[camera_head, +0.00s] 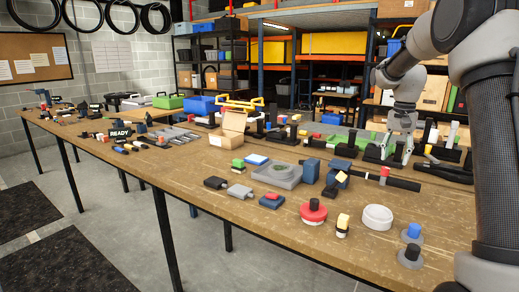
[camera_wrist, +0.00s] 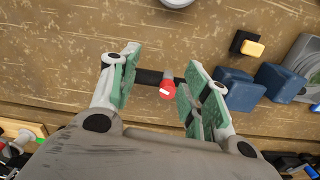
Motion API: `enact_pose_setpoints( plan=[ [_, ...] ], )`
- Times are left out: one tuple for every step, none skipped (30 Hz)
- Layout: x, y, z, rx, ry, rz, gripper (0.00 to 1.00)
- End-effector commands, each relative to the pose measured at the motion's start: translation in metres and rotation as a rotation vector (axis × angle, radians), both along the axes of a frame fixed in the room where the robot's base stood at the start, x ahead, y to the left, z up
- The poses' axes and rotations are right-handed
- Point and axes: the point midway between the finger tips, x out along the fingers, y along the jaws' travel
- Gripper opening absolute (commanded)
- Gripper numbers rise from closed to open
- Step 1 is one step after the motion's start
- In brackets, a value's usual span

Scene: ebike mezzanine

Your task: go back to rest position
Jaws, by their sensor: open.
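My gripper (camera_head: 391,154) points down over the right part of the long wooden workbench (camera_head: 150,170). In the wrist view my gripper (camera_wrist: 162,66) is open, its two green-padded fingers spread apart. A black bar with a red part (camera_wrist: 167,88) shows in the gap between the fingers, beyond them; I cannot tell the exact height between. In the head view the red part (camera_head: 384,174) lies on the bench just in front of my gripper. Nothing is held.
Blue blocks (camera_wrist: 240,90) lie right of the fingers in the wrist view. A white round dish (camera_head: 377,217), a red round piece (camera_head: 313,211) and dark knobbed discs (camera_head: 410,256) stand near the front edge. A cardboard box (camera_head: 229,130) stands mid-bench. Shelving (camera_head: 300,70) stands behind.

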Motion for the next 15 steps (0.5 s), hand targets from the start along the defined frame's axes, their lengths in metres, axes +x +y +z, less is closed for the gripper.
enact_pose_setpoints(
  plan=[
    [-0.02, 0.006, 0.004, 0.001, -0.005, 0.066, 0.47],
    [-0.032, 0.01, 0.006, 0.001, -0.008, 0.106, 0.47],
    [-0.047, 0.014, 0.01, 0.001, -0.015, 0.161, 0.47],
    [-0.06, 0.018, 0.013, 0.0, -0.02, 0.2, 0.47],
    [-0.072, 0.022, 0.016, -0.001, -0.028, 0.239, 0.47],
    [-0.091, 0.026, 0.019, -0.003, -0.037, 0.29, 0.47],
    [-0.104, 0.03, 0.022, -0.005, -0.046, 0.328, 0.47],
    [-0.118, 0.034, 0.024, -0.007, -0.055, 0.365, 0.47],
    [-0.137, 0.039, 0.027, -0.011, -0.066, 0.411, 0.47],
    [-0.151, 0.043, 0.028, -0.014, -0.076, 0.444, 0.47],
    [-0.165, 0.046, 0.03, -0.017, -0.085, 0.474, 0.47],
    [-0.183, 0.05, 0.031, -0.022, -0.098, 0.511, 0.47],
    [-0.196, 0.053, 0.031, -0.027, -0.109, 0.536, 0.47],
    [-0.21, 0.056, 0.031, -0.032, -0.118, 0.561, 0.47],
    [-0.226, 0.06, 0.031, -0.038, -0.134, 0.59, 0.47]
  ],
)
